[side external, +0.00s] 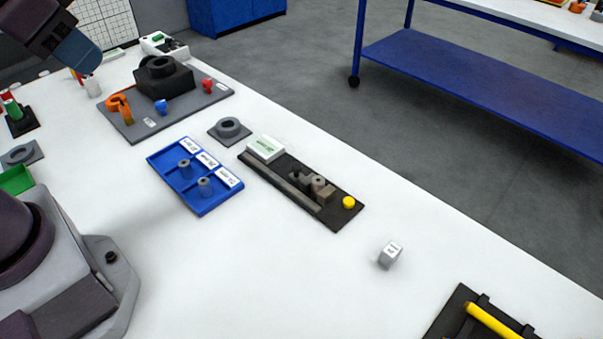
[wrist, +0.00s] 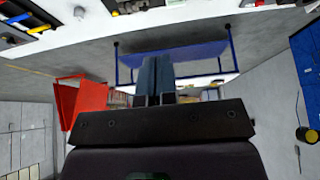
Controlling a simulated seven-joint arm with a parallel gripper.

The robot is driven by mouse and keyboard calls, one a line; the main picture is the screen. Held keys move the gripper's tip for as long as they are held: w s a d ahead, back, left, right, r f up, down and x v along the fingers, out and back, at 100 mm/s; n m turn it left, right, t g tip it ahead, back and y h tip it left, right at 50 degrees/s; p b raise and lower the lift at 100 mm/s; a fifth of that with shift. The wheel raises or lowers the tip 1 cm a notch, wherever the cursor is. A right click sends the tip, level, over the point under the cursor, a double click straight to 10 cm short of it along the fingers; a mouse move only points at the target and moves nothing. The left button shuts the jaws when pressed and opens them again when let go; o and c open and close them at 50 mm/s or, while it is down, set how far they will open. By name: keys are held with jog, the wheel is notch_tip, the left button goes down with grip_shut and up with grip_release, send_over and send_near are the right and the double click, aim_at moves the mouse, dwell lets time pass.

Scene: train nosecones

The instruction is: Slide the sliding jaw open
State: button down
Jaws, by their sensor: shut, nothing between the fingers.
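A dark fixture plate (side external: 333,214) lies on the white table near the middle of the side external view. It carries a long rail, a grey-brown block that looks like the sliding jaw (side external: 324,192), a round grey piece beside it and a yellow knob (side external: 349,202) at the near right end. Whether the jaw touches the round piece cannot be told. My gripper (side external: 90,68) is at the upper left, above the table and far from the fixture. In the wrist view its blue fingers (wrist: 154,62) are together and empty.
A white labelled block (side external: 264,148) sits on the fixture's far end. A blue tray (side external: 205,208) with grey cylinders lies left of it, a grey ring plate (side external: 229,129) behind. The table around the cube is clear.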

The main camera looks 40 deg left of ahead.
jog(key=c, duration=1.8)
grip_release()
jog(key=shift+c, duration=0.2)
jog(key=o, duration=0.4)
jog(key=shift+a, duration=0.1)
jog(key=shift+c, duration=0.2)
jog(key=o, duration=0.5)
jog(key=shift+w+a+f+g, duration=0.25)
jog(key=shift+f+g, duration=0.1)
jog(key=shift+f, duration=0.2)
jog(key=shift+w+a+f+g, duration=0.1)
jog(key=shift+w+f+g, duration=0.1)
jog(key=shift+f+g, duration=0.25)
jog(key=shift+o, duration=0.2)
jog(key=m+h, duration=0.3)
jog(key=m, duration=0.6)
send_near(296, 165)
jog(key=shift+g, duration=0.4)
jog(key=x, duration=0.9)
jog(key=shift+w+r, duration=0.15)
jog(key=shift+w, duration=0.15)
